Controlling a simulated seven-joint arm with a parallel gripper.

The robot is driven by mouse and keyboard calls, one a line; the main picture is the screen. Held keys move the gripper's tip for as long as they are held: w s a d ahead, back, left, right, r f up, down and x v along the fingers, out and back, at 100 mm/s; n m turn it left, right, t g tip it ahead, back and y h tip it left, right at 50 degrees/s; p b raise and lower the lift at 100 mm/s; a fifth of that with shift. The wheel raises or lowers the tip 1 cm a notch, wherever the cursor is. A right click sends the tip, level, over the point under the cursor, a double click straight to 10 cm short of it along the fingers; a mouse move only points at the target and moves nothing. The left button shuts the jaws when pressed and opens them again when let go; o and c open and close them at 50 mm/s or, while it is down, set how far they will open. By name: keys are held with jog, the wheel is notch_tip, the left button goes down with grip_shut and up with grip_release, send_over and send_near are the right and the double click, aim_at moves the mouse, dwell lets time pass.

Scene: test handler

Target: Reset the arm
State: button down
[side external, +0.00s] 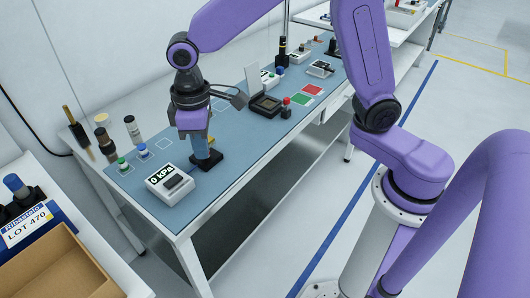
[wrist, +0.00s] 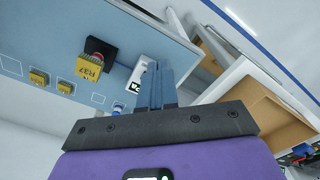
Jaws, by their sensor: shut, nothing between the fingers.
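My gripper (side external: 202,152) points down over the blue-topped workbench (side external: 235,133). Its blue-grey fingers are together with nothing between them, as the wrist view (wrist: 154,75) also shows. In the side view the fingertips appear in front of a black block (side external: 210,163) on the bench; I cannot tell the gap between them. In the wrist view that black block (wrist: 101,47) stands apart from the fingers, with a yellow part marked R37 (wrist: 90,68) by it. A white gauge box reading 0 kPa (side external: 169,184) stands beside the block; the fingers partly hide it in the wrist view.
Green (side external: 123,164) and blue (side external: 143,150) knobs and several upright tools stand on the bench's left end. A cardboard box (side external: 50,266) is at lower left.

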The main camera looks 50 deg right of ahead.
jog(key=s+d+n, duration=0.2)
jog(key=s+d, duration=0.6)
jog(key=s, duration=0.3)
jog(key=s+d+r+n, duration=0.1)
jog(key=s+d+n, duration=0.1)
jog(key=s+d, duration=0.6)
jog(key=s, duration=0.3)
jog(key=shift+d+r, duration=0.2)
jog(key=shift+r, duration=0.05)
jog(key=w+a+m, duration=0.6)
jog(key=w+m, duration=0.4)
jog(key=w+a+m, duration=0.6)
jog(key=w+m, duration=0.4)
jog(key=w, duration=0.1)
jog(key=w+a+r+m, duration=0.1)
jog(key=w+a+m, duration=0.5)
jog(key=w+m, duration=0.4)
jog(key=shift+w+a, duration=0.25)
jog(key=shift+w, duration=0.3)
